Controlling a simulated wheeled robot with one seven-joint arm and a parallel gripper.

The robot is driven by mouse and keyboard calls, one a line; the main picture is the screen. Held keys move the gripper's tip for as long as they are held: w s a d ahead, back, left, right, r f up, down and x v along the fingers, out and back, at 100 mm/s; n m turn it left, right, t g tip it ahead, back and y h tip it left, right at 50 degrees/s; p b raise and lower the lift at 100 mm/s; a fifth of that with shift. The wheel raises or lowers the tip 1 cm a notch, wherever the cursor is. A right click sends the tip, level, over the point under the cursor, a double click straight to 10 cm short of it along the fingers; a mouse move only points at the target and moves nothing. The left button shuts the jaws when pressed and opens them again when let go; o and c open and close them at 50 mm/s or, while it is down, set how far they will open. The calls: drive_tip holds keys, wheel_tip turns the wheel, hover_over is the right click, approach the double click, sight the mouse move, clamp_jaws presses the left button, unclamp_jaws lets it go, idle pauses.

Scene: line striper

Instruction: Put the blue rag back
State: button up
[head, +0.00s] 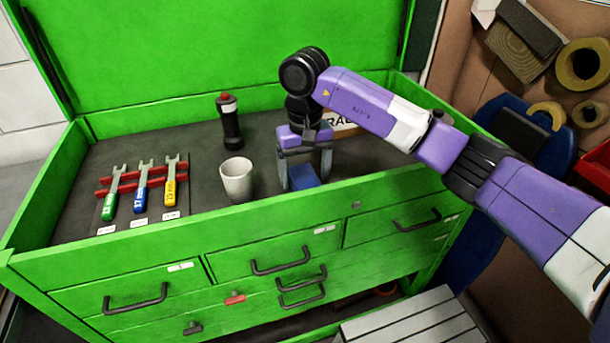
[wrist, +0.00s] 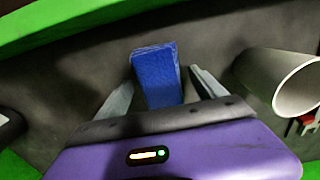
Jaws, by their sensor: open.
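The blue rag (head: 303,176) lies on the dark floor of the green chest's top tray, and it also shows in the wrist view (wrist: 157,75) as a folded block. My gripper (head: 305,182) points down over it with its two fingers apart. In the wrist view my gripper (wrist: 162,85) has one finger on each side of the rag, with a gap visible at the right finger. I cannot tell whether the left finger touches it. A sign with partly hidden lettering (head: 343,127) stands behind my arm.
A white cup (head: 237,180) stands close left of my gripper. A black flashlight-like object with a red top (head: 229,122) stands behind it. Several wrenches with coloured handles (head: 141,190) sit in a red rack at left. The green front wall (head: 200,233) borders the tray.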

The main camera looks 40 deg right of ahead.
sight(305, 180)
wheel_tip(305, 180, up, 11)
drive_tip(key=b, duration=0.1)
drive_tip(key=shift+r+b, duration=0.2)
drive_tip(key=shift+b, duration=0.15)
idle(0.5)
